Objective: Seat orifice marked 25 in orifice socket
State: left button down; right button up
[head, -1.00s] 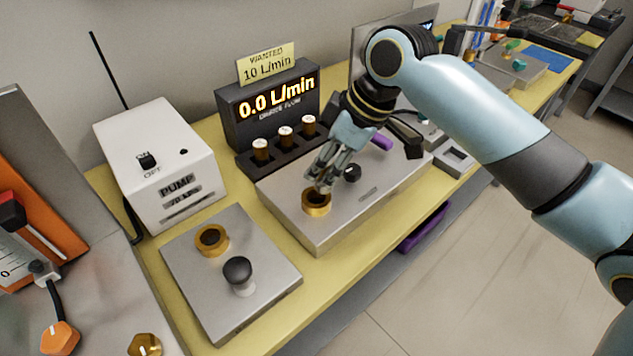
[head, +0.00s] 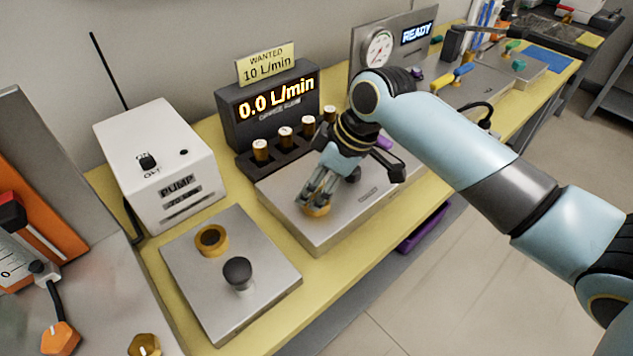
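Several brass orifices with white tops (head: 261,150) stand in a dark rack below the flow display; the number 25 is too small to read on any of them. A brass ring socket (head: 319,212) sits on the front left of the metal block. My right gripper (head: 314,202) points down over this socket, with its fingertips at the ring and covering most of it. Whether an orifice is between the fingers is hidden. A second brass ring (head: 212,240) with a dark opening sits on the separate left plate. My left gripper is out of view.
The flow display (head: 272,104) reads 0.0 L/min under a yellow card saying 10 L/min. A white pump box (head: 160,165) stands left. A black-topped knob (head: 238,273) rises from the left plate (head: 205,300). A gauge panel reading READY (head: 416,34) is behind my arm.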

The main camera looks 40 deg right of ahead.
jog(key=shift+p+v, duration=0.4)
jog(key=shift+v, duration=5.75)
